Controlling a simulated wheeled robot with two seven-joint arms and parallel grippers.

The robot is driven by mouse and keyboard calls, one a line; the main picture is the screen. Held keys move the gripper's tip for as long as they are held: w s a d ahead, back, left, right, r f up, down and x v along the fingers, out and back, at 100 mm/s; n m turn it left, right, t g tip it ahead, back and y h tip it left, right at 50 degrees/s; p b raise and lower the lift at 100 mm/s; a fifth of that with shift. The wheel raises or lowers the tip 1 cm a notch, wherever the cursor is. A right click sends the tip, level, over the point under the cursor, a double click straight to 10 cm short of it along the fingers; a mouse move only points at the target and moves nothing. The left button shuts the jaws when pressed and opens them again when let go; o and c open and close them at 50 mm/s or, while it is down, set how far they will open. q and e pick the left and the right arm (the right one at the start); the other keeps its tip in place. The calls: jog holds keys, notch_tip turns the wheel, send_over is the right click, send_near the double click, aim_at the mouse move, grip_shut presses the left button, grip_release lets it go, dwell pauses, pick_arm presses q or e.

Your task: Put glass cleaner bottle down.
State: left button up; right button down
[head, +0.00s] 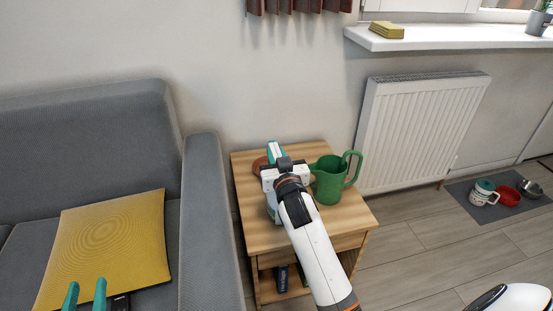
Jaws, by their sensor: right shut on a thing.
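My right gripper (277,160) is over the wooden side table (257,234), at the end of my white arm. It is shut on the glass cleaner bottle (271,212), which is mostly hidden behind my gripper and wrist; only a small part shows below. I cannot tell whether the bottle's base touches the table top. My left gripper (85,296) is at the bottom left in front of the sofa, with its two green fingers apart and nothing seen between them.
A green pitcher (328,183) stands close to the right of my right gripper. A brownish round thing (259,165) is partly hidden behind it. The grey sofa (207,220) with a yellow cushion (107,240) is left of the table. The table's front left top is clear.

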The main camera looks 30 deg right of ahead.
pick_arm(q)
jog(key=shift+r, duration=0.15)
pick_arm(e)
jog(key=shift+r, duration=0.15)
pick_arm(q)
jog(key=shift+r, duration=0.1)
pick_arm(e)
jog(key=c, duration=1.3)
grip_release()
jog(key=shift+f, duration=0.25)
jog(key=shift+o, duration=0.2)
jog(key=shift+r, duration=0.2)
pick_arm(q)
notch_tip(320, 180, down, 8)
jog(key=s+a+g+y+p, duration=0.2)
jog(key=g, duration=0.3)
jog(key=shift+s+g, duration=0.3)
pick_arm(e)
jog(key=s+a+f+n+g+y, duration=0.2)
jog(key=s+a, duration=0.5)
jog(key=s, duration=0.4)
jog(key=s+a+f+n+g+y, duration=0.2)
jog(key=s+a+y, duration=0.3)
jog(key=s, duration=0.7)
jog(key=shift+a+f+n+g, duration=0.4)
jog(key=shift+a+f+n, duration=0.3)
jog(key=shift+a+f, duration=0.2)
